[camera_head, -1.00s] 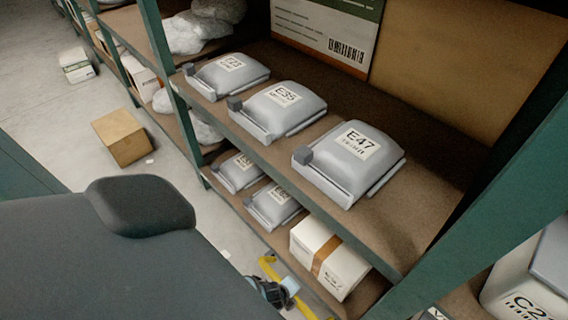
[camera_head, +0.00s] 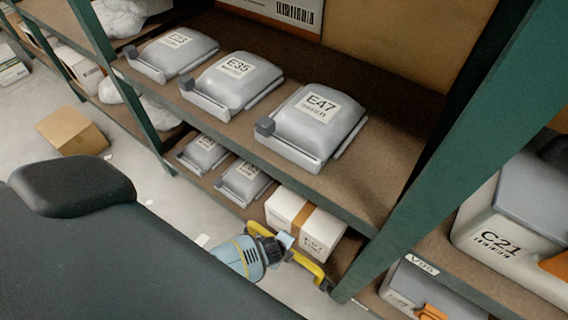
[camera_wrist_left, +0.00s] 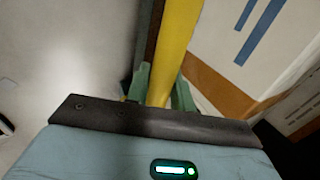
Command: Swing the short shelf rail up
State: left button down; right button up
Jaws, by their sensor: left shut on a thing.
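The short shelf rail (camera_head: 310,266) is a yellow bar running slantwise in front of the lowest shelf level, with a dark piece at its right end. It crosses in front of the lower edge of a white box. My left gripper (camera_head: 286,242) is shut on the rail near its middle. In the left wrist view the yellow rail (camera_wrist_left: 181,40) runs between the green fingers of my left gripper (camera_wrist_left: 160,88). The gripper hides part of the rail. My right gripper is in neither view.
The white box (camera_head: 290,212) with a brown band sits right behind the rail. A shelf with grey containers, including E47 (camera_head: 318,118), is above. A green upright (camera_head: 440,160) stands to the right. A cardboard box (camera_head: 72,130) lies on the floor at left.

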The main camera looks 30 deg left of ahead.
pick_arm(q)
jog(key=shift+w+d+r, duration=0.1)
jog(key=shift+w+r, duration=0.05)
jog(key=shift+w, duration=0.05)
jog(key=c, duration=1.4)
grip_release()
jog(key=shift+o, duration=0.8)
jog(key=shift+s, duration=0.15)
jog(key=shift+s+r+p, duration=0.15)
jog(key=shift+r+p, duration=0.15)
jog(key=shift+p, duration=0.1)
jog(key=p+v, duration=0.5)
jog(key=v, duration=0.2)
